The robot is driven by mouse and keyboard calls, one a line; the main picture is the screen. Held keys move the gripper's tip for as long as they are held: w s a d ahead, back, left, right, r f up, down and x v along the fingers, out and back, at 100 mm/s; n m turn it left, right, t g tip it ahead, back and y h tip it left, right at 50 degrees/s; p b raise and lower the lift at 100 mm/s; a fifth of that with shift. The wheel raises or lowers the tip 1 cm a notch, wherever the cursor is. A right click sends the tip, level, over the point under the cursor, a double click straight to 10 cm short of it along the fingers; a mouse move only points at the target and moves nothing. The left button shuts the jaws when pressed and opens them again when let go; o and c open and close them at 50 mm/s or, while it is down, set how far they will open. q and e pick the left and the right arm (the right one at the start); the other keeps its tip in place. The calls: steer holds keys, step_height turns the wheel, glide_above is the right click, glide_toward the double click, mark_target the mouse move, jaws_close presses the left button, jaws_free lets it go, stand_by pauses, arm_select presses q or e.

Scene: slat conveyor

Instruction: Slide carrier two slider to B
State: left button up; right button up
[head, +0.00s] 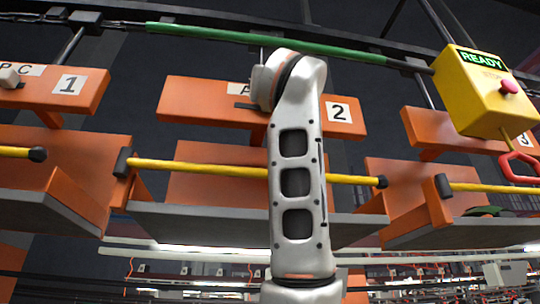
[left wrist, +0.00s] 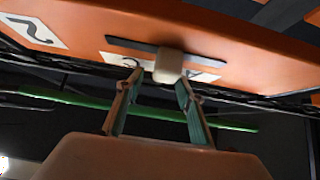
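Carrier two is an orange panel (head: 205,105) marked with a "2" plate (head: 339,112). In the head view an "A" and the left end of its dark slot show. My left arm hides its slider and my left gripper's fingers. In the left wrist view the pale slider (left wrist: 168,66) sits near the middle of the dark slot (left wrist: 127,44). The white letter strip (left wrist: 118,60) shows on both sides of it; the slider hides the strip's middle. My left gripper (left wrist: 159,78) is open, with its fingertips apart at either side of the slider. My right gripper is not in view.
Carrier one (head: 55,93) hangs at left, carrier three (head: 440,132) at right. A yellow box (head: 485,95) reading READY, with a red button, hangs at upper right. A green bar (head: 250,41) runs above; yellow bars (head: 200,168) run below the panels.

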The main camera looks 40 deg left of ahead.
arm_select(q)
step_height(320, 180, up, 6)
steer(key=shift+r, duration=0.25)
steer(key=shift+w, duration=0.1)
stand_by(0.7)
